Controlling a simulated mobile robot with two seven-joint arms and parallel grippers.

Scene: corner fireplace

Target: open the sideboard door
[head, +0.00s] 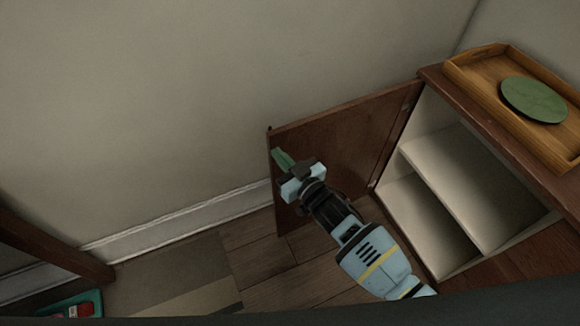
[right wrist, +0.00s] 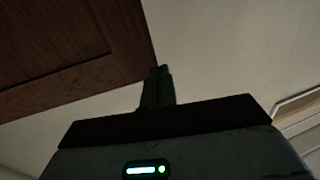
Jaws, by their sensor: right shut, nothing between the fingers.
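The sideboard (head: 520,265) stands at the right in the head view, dark brown with a pale interior and a shelf (head: 466,178). Its door (head: 345,140) is swung wide open, toward the wall at the left. My right gripper (head: 280,157) is shut and empty, its green fingertips at the door's free edge on the inner side; I cannot tell whether they touch it. In the right wrist view the shut fingers (right wrist: 157,87) show beside the dark door panel (right wrist: 70,45). My left gripper is not in view.
A wooden tray (head: 478,80) with a green plate (head: 534,100) sits on the sideboard top. The wall (head: 150,110) with its white baseboard (head: 180,218) is behind the door. A teal tray (head: 72,305) with a red item lies at the lower left, near a dark wooden beam (head: 50,247).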

